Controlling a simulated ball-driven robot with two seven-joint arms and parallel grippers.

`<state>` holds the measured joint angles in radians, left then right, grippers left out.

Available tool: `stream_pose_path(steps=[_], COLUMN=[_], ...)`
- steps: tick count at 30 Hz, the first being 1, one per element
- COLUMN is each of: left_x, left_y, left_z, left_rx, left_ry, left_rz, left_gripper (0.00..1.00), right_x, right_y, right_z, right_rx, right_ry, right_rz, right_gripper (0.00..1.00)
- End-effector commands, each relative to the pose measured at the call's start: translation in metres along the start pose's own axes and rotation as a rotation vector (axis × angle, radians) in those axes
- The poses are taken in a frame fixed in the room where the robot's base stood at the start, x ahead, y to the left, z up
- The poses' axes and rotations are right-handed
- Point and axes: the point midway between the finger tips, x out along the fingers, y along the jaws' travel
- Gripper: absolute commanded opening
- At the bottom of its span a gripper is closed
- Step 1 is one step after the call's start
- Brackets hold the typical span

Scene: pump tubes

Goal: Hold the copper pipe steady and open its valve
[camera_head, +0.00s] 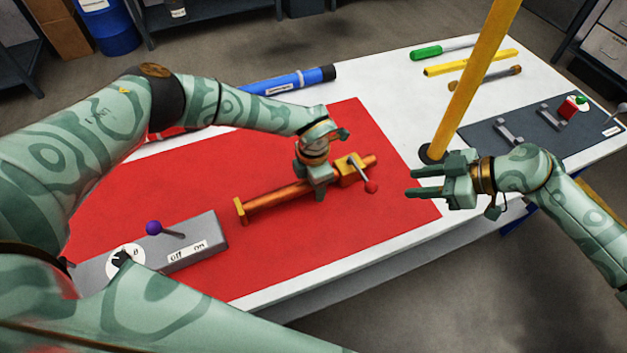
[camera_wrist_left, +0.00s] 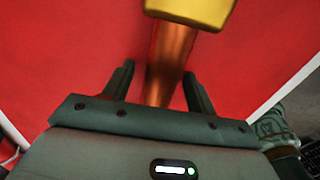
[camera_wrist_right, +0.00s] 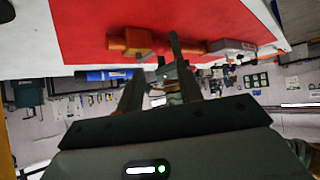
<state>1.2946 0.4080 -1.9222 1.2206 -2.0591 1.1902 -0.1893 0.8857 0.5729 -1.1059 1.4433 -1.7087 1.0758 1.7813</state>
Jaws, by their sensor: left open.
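The copper pipe (camera_head: 278,198) lies on the red mat. Its brass valve body (camera_head: 348,172) is toward its right end, with a lever tipped by a red ball (camera_head: 371,187). My left gripper (camera_head: 318,190) is open at the pipe, just left of the valve. In the left wrist view the pipe (camera_wrist_left: 172,55) runs between its spread fingers (camera_wrist_left: 156,76), with a gap on each side. My right gripper (camera_head: 413,182) is open and empty, to the right of the red ball and apart from it. The pipe's middle is partly hidden by my left gripper.
A grey off/on box (camera_head: 195,245) with a purple-knobbed lever stands at the mat's front left. A yellow post (camera_head: 465,90) rises beside my right gripper. A blue tube (camera_head: 285,84) and several tools lie farther back. The red mat (camera_head: 370,225) is clear in front of the pipe.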

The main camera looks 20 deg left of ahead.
Motion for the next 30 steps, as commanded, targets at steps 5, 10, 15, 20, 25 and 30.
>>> stream_pose_path(steps=[5, 10, 15, 20, 25, 30], left_x=[0.000, 0.000, 0.000, -0.001, -0.001, -0.001], left_y=[0.000, 0.000, 0.000, 0.000, 0.000, 0.000], left_z=[0.000, 0.000, 0.000, 0.000, 0.000, 0.000], left_rx=[0.000, 0.000, -0.001, -0.001, -0.001, -0.001], left_ry=[0.000, 0.000, 0.000, 0.000, 0.000, 0.000], left_rz=[0.000, 0.000, 0.000, 0.000, 0.000, 0.000], left_gripper=[0.46, 0.00, 0.00, 0.00, 0.00, 0.00], right_x=[0.000, 0.000, 0.004, 0.039, 0.094, 0.124], right_y=[0.000, 0.000, -0.002, -0.017, -0.049, -0.083], right_z=[0.000, 0.000, 0.000, -0.007, -0.028, -0.048], right_rx=[0.000, 0.000, -0.015, -0.151, -0.397, -0.576], right_ry=[0.000, 0.000, 0.010, 0.100, 0.255, 0.291], right_rz=[0.000, 0.000, 0.006, 0.069, 0.290, 0.625], right_gripper=[0.36, 0.36, 0.03, 0.00, 0.00, 0.00])
